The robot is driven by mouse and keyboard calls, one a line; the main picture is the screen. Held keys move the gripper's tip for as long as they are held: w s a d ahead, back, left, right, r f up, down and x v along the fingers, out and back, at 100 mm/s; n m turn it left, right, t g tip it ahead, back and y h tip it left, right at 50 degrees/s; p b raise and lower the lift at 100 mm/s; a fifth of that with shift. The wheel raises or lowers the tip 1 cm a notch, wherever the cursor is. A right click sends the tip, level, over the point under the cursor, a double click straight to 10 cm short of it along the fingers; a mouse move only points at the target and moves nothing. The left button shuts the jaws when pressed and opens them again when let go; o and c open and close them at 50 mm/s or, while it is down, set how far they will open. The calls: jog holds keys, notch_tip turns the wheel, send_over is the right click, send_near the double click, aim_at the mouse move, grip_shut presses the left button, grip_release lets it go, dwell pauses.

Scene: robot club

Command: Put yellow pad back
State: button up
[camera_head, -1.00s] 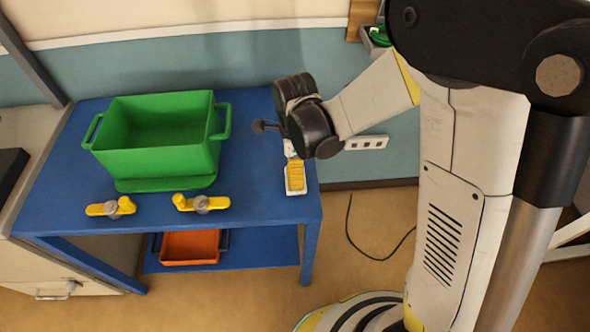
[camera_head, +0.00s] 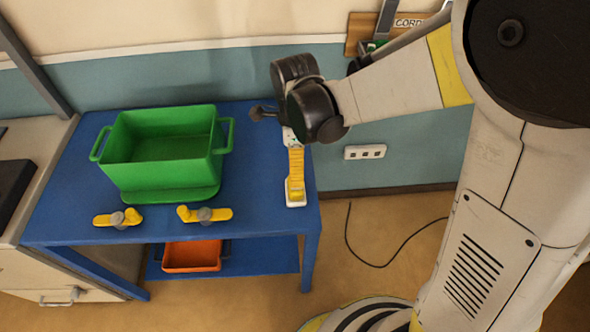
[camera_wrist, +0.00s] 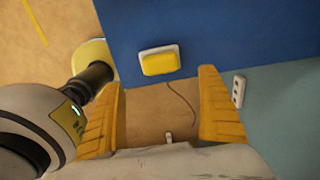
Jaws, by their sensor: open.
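The yellow pad (camera_wrist: 160,64) lies in a small white tray (camera_wrist: 142,51) near the edge of the blue table, in the wrist view. In the head view the pad (camera_head: 295,193) and the white tray (camera_head: 296,204) are at the table's front right corner. My gripper (camera_wrist: 160,78) is open, with a yellow ribbed finger on either side of the wrist view and nothing between them. In the head view my gripper's fingers (camera_head: 296,168) point down toward the pad and overlap its far side. I cannot tell the height of the gap between them.
A green crate (camera_head: 160,180) stands on the blue table (camera_head: 255,190), left of my gripper. Two yellow-and-grey clamp-like parts (camera_head: 118,218) (camera_head: 204,214) lie along the front edge. An orange bin (camera_head: 192,256) is on the lower shelf. A wall socket (camera_head: 365,152) is at right.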

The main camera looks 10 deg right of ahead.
jog(key=s+d+r+n+t, duration=0.7)
jog(key=s+d+r+n, duration=0.3)
jog(key=n, duration=0.8)
jog(key=d+r, duration=0.3)
jog(key=r, duration=0.1)
jog(key=shift+s+d+r+p, duration=0.3)
jog(key=shift+s+r+p, duration=0.05)
jog(key=shift+s, duration=0.05)
dwell(1.1)
